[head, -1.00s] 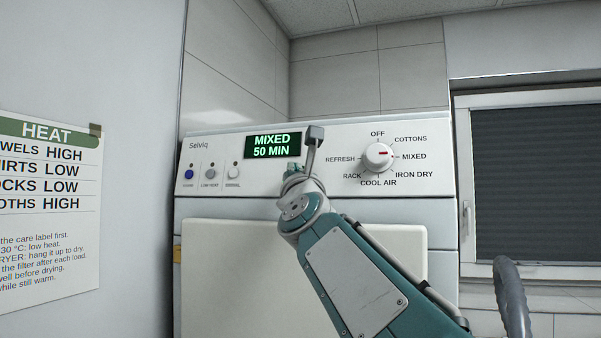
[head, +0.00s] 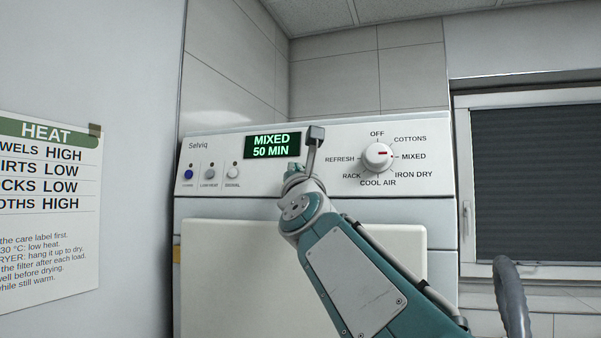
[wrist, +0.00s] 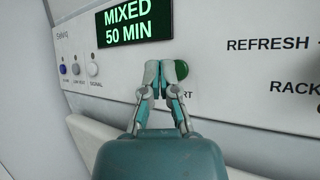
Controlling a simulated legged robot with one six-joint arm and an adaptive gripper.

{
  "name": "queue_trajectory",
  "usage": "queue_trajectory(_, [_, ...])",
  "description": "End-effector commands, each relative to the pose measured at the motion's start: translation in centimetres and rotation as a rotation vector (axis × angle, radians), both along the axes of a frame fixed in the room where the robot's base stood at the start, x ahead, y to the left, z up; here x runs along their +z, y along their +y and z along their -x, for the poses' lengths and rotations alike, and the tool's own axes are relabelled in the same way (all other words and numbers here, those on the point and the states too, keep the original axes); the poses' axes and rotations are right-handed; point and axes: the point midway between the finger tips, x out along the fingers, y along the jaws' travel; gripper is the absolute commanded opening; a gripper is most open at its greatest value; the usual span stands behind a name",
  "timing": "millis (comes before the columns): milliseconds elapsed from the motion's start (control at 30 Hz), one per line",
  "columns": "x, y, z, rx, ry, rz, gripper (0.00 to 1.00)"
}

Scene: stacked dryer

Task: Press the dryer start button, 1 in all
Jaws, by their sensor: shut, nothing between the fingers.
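The dryer's front panel (head: 222,150) has a green display (head: 272,146) reading "MIXED 50 MIN", which also shows in the wrist view (wrist: 134,23). A round green button (wrist: 181,70) sits below the display's right end, with the end of a label, "RT", beneath it. My gripper (wrist: 163,70) is shut and empty, its fingertips in front of the panel, just left of the button and overlapping its left edge. I cannot tell whether they touch it. In the head view my gripper (head: 293,170) and wrist hide the button.
Three small buttons, one blue (head: 188,174), sit at the panel's left. A white dial (head: 379,157) to the right points to MIXED. A care chart (head: 48,210) hangs on the left wall. A window with a dark blind (head: 535,180) is at the right.

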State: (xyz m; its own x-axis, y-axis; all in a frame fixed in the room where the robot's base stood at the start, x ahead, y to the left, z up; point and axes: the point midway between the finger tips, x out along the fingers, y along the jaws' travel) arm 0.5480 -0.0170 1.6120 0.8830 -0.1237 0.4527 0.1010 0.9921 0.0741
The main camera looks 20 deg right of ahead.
Motion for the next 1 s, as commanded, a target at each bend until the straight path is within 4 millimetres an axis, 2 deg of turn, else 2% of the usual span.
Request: queue_trajectory(1000, [-0.09, -0.76, -0.82, 0.0, 0.0, -0.001, 0.0])
